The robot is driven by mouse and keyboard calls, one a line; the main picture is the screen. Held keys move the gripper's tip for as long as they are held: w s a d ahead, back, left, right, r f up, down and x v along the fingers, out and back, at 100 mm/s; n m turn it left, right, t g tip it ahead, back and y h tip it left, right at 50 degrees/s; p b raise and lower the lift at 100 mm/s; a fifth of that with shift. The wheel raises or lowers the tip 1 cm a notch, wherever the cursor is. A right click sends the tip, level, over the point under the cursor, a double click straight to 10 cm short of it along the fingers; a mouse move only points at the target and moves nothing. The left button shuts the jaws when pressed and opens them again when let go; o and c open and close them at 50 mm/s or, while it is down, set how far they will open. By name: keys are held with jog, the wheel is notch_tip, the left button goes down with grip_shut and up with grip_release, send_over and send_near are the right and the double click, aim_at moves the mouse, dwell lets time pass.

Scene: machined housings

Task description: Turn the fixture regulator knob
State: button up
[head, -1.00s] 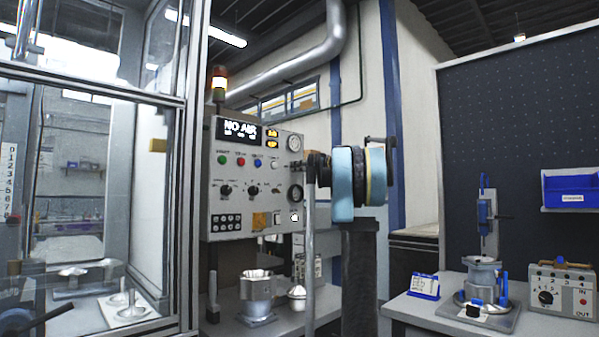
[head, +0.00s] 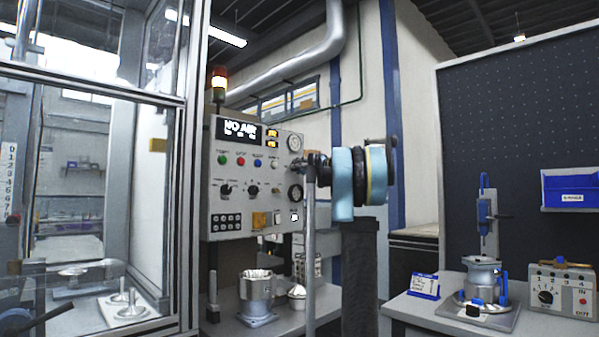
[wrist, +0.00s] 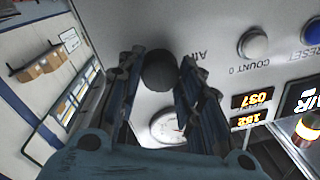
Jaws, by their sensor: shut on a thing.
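The grey control panel (head: 222,190) stands left of centre in the head view, its display (head: 239,130) reading NO AIR. The round black regulator knob (wrist: 158,72) shows in the wrist view beside an upside-down AIR label. My gripper (wrist: 159,66) has one finger on each side of the knob and is shut on it. In the head view my gripper (head: 303,165) reaches the panel's right edge, between two round gauges, and the knob cannot be made out there. The upper gauge (head: 295,143) is small; its needle is not readable.
Below the panel, a metal housing (head: 257,293) stands on a bench. A glass-walled enclosure (head: 90,200) fills the left. At right, a table holds another housing (head: 481,275) and a small dial box (head: 562,287). A blue bin (head: 570,188) hangs on the dark pegboard.

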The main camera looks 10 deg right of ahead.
jog(key=shift+s+a+f+m+t+h, duration=0.1)
jog(key=shift+m+t+h, duration=0.2)
jog(key=shift+m, duration=3.85)
jog(key=shift+w+d+m+t+h, duration=0.1)
jog(key=shift+m+t+h, duration=0.2)
jog(key=shift+m, duration=3.9)
jog(key=shift+s+a+f+m+t+h, duration=0.15)
jog(key=shift+m+h, duration=0.25)
jog(key=shift+m, duration=3.75)
jog(key=shift+r, duration=0.1)
jog(key=o, duration=1.1)
jog(key=v, duration=1.1)
jog(key=shift+s+d, duration=0.25)
